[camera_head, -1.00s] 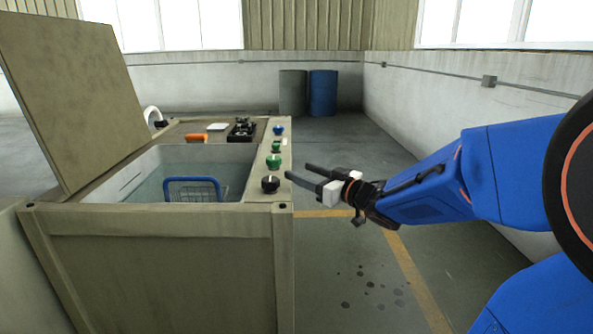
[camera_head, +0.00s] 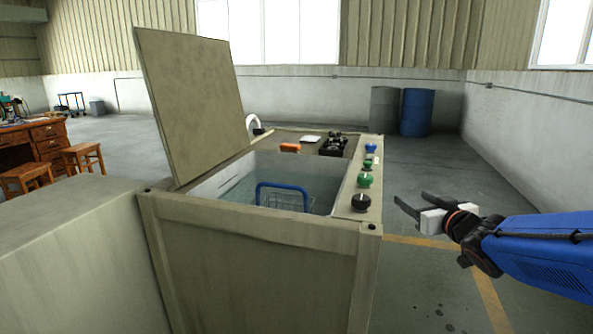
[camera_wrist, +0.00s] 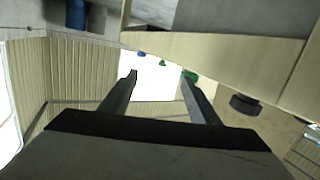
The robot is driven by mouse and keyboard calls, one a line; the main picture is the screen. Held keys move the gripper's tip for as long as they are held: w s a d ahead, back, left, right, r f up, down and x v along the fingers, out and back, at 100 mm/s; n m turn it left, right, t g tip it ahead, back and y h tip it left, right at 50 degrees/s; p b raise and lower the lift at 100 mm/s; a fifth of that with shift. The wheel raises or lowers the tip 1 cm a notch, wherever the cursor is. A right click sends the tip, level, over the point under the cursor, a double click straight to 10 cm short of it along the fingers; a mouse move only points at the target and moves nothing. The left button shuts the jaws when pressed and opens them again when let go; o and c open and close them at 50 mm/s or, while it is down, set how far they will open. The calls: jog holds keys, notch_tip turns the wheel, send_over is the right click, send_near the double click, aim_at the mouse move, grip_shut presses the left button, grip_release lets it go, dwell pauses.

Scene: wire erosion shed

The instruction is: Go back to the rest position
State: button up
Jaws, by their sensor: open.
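My gripper (camera_head: 408,205) is at the right of the head view, on the blue arm. It is open and empty, beside the right edge of the tank cabinet (camera_head: 270,265) and apart from it. In the wrist view my gripper (camera_wrist: 159,82) shows two dark fingers spread wide with nothing between them. The cabinet's control strip (camera_head: 352,196) with black, green and blue knobs lies just left of the gripper. The rest position itself is not marked in the views.
The cabinet's lid (camera_head: 195,100) stands open. A wire basket with a blue handle (camera_head: 283,187) sits in the tank. Blue drum (camera_head: 416,112) and grey drum (camera_head: 384,110) stand by the back wall. A wooden desk (camera_head: 40,140) and stools (camera_head: 84,158) are at left. Floor right of the cabinet is clear.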

jog(key=s+d+f+m+g+h, duration=0.2)
jog(key=s+f+g, duration=0.15)
jog(key=s, duration=0.35)
jog(key=s+d+f+m+g+h, duration=0.1)
jog(key=s+f+g+h, duration=0.1)
jog(key=s+f+h, duration=0.3)
jog(key=s+a+f+g+y, duration=0.2)
jog(key=s+a+g, duration=0.1)
jog(key=s, duration=0.6)
jog(key=s+a+f+g+y, duration=0.2)
jog(key=s+a+f+g, duration=0.1)
jog(key=s, duration=0.6)
jog(key=shift+a+f+y, duration=0.2)
jog(key=shift+a+y, duration=0.1)
jog(key=shift+y, duration=0.1)
jog(key=shift+c, duration=0.7)
